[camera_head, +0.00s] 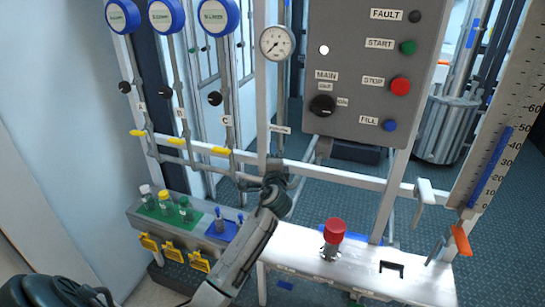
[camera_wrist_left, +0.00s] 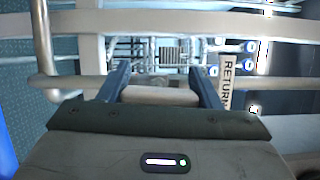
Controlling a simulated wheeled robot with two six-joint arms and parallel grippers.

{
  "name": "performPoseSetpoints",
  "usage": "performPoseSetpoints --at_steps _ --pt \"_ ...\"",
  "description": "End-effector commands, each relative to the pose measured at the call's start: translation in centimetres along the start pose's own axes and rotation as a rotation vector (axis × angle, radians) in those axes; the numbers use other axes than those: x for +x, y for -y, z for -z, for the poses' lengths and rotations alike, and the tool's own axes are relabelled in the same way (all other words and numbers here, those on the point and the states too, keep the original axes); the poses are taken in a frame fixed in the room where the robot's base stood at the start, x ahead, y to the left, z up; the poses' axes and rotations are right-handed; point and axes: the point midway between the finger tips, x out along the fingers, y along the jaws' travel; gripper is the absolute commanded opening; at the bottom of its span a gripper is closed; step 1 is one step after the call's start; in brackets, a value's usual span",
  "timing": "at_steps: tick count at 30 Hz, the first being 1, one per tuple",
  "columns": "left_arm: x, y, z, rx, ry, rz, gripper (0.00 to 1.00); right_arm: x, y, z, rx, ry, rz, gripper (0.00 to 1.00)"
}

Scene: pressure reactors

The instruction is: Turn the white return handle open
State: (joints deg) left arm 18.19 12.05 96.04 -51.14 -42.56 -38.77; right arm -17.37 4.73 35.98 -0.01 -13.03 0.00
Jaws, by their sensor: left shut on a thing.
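My left gripper (camera_head: 275,178) reaches up to the white pipe frame below the pressure gauge. In the left wrist view, its two dark blue fingers (camera_wrist_left: 161,86) stand on either side of a pale, whitish bar (camera_wrist_left: 160,96), which I take for the return handle, and they are shut on it. A tag reading RETURN (camera_wrist_left: 227,80) hangs just right of the fingers. In the head view the gripper and wrist hide the handle, and a small label (camera_head: 280,128) shows above it. My right gripper is not in view.
A grey control panel (camera_head: 350,60) with buttons stands behind, right of the gauge (camera_head: 277,42). A white bench (camera_head: 400,285) carries a red knob (camera_head: 334,231). Another white handle (camera_head: 427,192) and an orange handle (camera_head: 461,240) are at right. Bottles (camera_head: 165,203) stand left of my arm.

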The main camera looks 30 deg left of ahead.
Motion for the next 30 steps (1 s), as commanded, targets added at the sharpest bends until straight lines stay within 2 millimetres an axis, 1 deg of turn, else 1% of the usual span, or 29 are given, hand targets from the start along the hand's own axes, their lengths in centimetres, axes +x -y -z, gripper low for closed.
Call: performPoseSetpoints --at_steps 9,22,23,25,26,30 --pt "-0.01 -0.12 -0.02 -0.073 0.000 -0.031 0.35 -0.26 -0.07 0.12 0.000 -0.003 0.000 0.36" --pt "-0.02 -0.17 -0.02 -0.081 0.000 -0.035 0.35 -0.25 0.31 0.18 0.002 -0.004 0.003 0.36" --pt "-0.02 -0.17 -0.02 -0.081 0.000 -0.035 0.62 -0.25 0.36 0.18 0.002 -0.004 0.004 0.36" --pt "-0.01 -0.16 -0.02 -0.080 0.000 -0.034 0.76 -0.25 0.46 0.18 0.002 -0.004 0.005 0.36" --pt "-0.01 -0.16 -0.01 -0.080 0.000 -0.034 0.80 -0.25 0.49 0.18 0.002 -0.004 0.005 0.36" --pt "-0.01 -0.13 -0.01 -0.079 0.000 -0.034 0.80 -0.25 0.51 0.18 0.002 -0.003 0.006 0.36"
